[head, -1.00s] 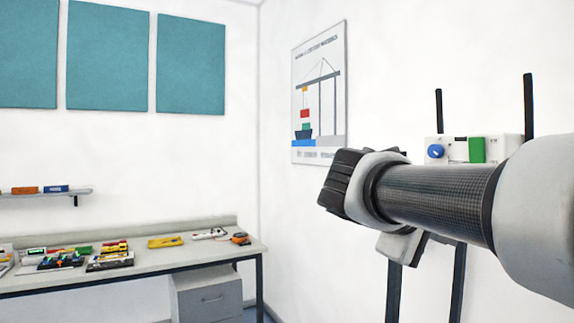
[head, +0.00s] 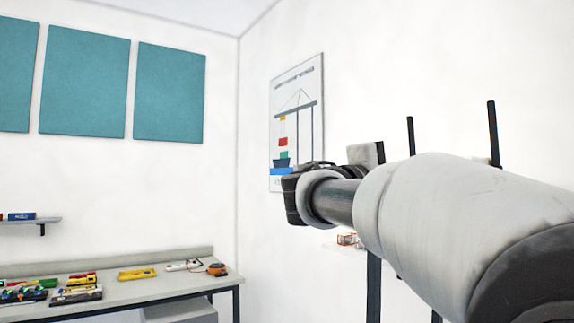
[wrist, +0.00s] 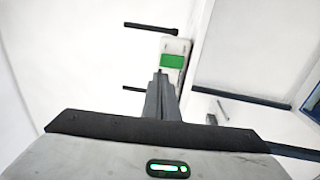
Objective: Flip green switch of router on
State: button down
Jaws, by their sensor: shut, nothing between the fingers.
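In the head view my arm hides the router body and switch; only the antennas (head: 411,136) stand out above the arm.
A workbench (head: 190,285) with several tools and model parts stands at the left. A crane poster (head: 297,120) hangs on the right wall. Below it, a small shelf with parts (head: 347,240) is partly hidden by my arm.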

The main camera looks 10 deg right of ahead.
jog(key=p+x, duration=0.2)
jog(key=x, duration=0.9)
jog(key=shift+d+r+g+y+p, duration=0.15)
jog(key=shift+d+g+y+p, duration=0.2)
jog(key=shift+p, duration=0.85)
